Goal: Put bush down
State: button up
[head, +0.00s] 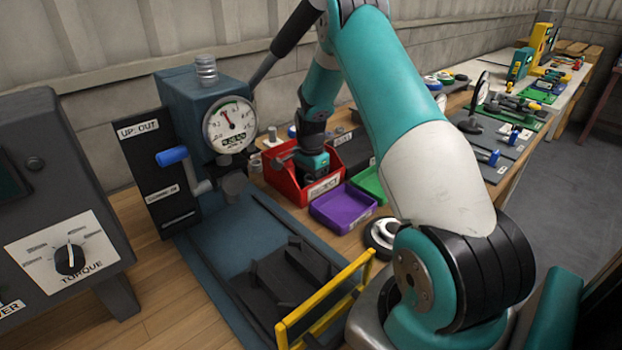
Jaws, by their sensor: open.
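My gripper (312,172) reaches down into the red bin (283,183), whose front label appears to read REJECT. The jaws are open, but their tips are largely hidden by the bin's front wall and my own wrist. I cannot make out a bush between the jaws or on the bin floor, since the inside of the bin is mostly covered.
A blue press with a dial gauge (230,124) stands left of the red bin. A purple tray (343,207) and a green tray (370,183) sit to its right. A yellow guard frame (325,302) stands in front. A grey TORQUE box (62,210) is at the left.

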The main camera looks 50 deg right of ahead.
notch_tip(320, 180, up, 12)
jog(key=b, duration=0.1)
jog(key=shift+r, duration=0.15)
dwell(0.6)
